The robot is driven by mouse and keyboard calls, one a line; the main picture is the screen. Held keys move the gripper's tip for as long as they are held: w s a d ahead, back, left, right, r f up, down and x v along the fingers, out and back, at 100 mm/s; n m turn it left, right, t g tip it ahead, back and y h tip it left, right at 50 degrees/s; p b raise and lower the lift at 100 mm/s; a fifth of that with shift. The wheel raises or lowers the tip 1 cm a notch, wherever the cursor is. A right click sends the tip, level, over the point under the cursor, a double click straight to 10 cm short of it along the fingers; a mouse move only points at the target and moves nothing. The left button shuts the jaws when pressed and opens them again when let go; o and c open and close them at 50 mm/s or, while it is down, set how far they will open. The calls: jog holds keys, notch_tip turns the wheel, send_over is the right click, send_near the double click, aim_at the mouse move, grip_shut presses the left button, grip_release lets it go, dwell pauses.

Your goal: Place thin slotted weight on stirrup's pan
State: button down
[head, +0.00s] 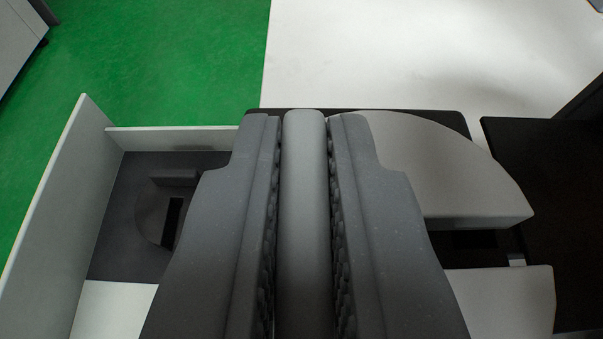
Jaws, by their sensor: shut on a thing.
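My gripper (305,130) is shut on an upright light grey bar with a rounded top. The bar looks like the grip of the pale grey slotted weight (440,165), which spreads out to the right beneath the fingers. The join is hidden by the jaws. The weight's slot opens to the right, and dark surface shows through it. A black plate (452,123) with rounded corners shows beyond the weight's far edge. I cannot tell if it is the stirrup's pan, or whether the weight touches it.
At left is a light-walled tray (50,200) with a dark floor. A dark slotted disc (152,212) with a raised bar lies in it. A black block or plate (545,165) stands close at right. A white surface (400,50) is clear beyond, beside green floor (170,60).

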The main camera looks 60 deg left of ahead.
jog(key=shift+w+a, duration=0.65)
jog(key=shift+a, duration=0.3)
jog(key=shift+f+b, duration=0.45)
jog(key=shift+f, duration=0.25)
jog(key=c, duration=1.5)
grip_release()
jog(key=shift+f, duration=0.1)
jog(key=shift+d, duration=0.1)
jog(key=p+v, duration=0.2)
jog(key=v, duration=1)
jog(key=shift+p, duration=0.3)
